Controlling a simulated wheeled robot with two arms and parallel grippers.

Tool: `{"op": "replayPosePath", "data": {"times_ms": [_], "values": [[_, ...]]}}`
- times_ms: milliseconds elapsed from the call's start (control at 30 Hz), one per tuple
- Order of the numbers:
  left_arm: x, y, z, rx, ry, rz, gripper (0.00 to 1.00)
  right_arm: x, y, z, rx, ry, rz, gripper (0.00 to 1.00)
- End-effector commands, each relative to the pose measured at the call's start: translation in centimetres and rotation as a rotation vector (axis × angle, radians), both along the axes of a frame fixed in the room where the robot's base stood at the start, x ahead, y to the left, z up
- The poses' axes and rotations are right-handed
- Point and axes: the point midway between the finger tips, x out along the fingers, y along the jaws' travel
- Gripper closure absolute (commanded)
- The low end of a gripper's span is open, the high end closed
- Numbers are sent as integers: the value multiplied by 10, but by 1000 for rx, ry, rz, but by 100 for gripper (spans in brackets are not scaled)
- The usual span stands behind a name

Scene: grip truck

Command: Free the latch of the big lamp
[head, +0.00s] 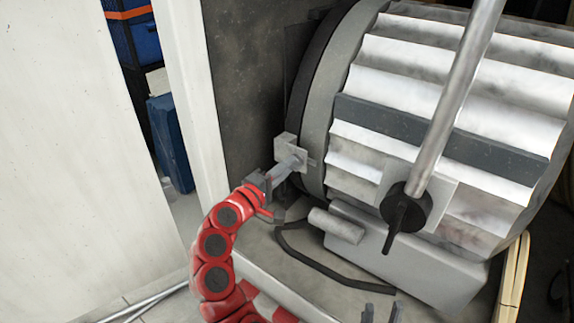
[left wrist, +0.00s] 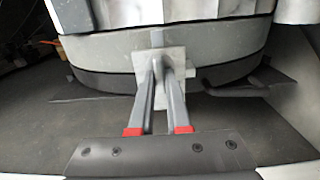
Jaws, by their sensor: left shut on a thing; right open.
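The big lamp (head: 420,95) is a large ribbed metal drum with a grey rim band, filling the right of the head view. Its latch (head: 288,145) is a small pale grey plate at the left edge of the rim. The latch plate also shows in the left wrist view (left wrist: 147,72). My left gripper (head: 297,162), on the red arm, is shut on the latch. Its fingers converge at the plate and hide the gripped part. My right gripper (head: 382,311) shows only as two dark fingertips at the bottom edge, apart and empty.
A metal pole (head: 458,90) with a black knob (head: 405,207) crosses in front of the lamp. A grey base block (head: 410,255) and a black cable (head: 310,262) lie below. A white panel (head: 75,150) stands at left, with blue cases (head: 170,140) behind.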

Motion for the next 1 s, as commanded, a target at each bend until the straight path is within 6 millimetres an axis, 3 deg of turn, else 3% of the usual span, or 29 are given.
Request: {"op": "replayPosePath", "data": {"times_ms": [500, 533, 700, 1000], "values": [[0, 0, -2, -14, 14, 1, 100, 0, 0, 1, 0, 0, 0, 55], [0, 0, -2, -14, 14, 1, 83, 0, 0, 1, 0, 0, 0, 55], [0, 0, -1, -14, 13, 1, 55, 0, 0, 1, 0, 0, 0, 55], [-1, 1, -1, -14, 11, 0, 55, 0, 0, 0, 0, 0, 0, 55]]}}
